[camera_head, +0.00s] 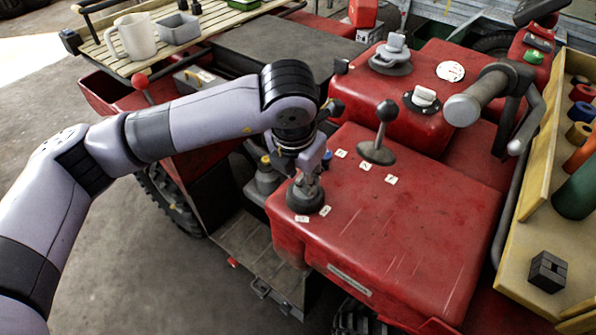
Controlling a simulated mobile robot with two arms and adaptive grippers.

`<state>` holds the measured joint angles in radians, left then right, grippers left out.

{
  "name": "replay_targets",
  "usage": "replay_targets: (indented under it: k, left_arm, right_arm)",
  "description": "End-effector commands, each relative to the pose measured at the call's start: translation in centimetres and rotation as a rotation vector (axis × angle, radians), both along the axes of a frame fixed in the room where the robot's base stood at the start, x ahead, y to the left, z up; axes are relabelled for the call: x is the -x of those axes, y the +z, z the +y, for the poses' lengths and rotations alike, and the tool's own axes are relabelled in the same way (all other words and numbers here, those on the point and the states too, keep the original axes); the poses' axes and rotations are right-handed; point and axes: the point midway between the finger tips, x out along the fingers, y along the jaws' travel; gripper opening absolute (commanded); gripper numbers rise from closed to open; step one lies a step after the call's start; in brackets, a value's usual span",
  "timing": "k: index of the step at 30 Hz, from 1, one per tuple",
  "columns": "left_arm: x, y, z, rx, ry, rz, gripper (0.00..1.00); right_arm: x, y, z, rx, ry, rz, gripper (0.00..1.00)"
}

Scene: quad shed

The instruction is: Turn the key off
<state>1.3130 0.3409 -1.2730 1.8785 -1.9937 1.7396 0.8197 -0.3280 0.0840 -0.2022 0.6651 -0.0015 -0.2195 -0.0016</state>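My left gripper (306,176) points down over the near left corner of the red quad body (390,215). It is at a dark round base (305,199) there, with two small white labels beside it. The key itself cannot be made out; the gripper covers the top of this base. Whether the fingers are open or closed on something is too small and hidden to tell. My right gripper is not in view.
A black-knobbed lever (384,120) stands right of my gripper, with several white labels near it. Behind are a white switch (423,97) and a grey cap (391,55). A handlebar grip (478,95) and wooden tray (510,275) are at right. A slatted rack holds a mug (136,36).

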Motion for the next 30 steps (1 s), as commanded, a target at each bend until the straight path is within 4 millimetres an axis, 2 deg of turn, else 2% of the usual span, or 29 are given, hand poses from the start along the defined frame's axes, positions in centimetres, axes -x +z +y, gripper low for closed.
replay_targets:
  k: [1,5,24,30]
  left_arm:
    - [0.0,-0.5,0.0,0.001,-0.001,0.0,0.28]
    - [0.0,0.1,-0.1,0.001,-0.001,0.0,0.28]
    - [0.0,6.9,0.0,0.002,-0.002,-0.001,0.28]
    - [0.1,8.0,0.0,0.001,-0.001,0.002,0.28]
  right_arm:
    - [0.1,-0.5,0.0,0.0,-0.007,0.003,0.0]
    - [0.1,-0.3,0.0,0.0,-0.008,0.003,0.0]
    - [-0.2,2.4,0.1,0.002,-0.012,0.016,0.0]
    - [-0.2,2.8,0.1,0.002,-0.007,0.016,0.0]
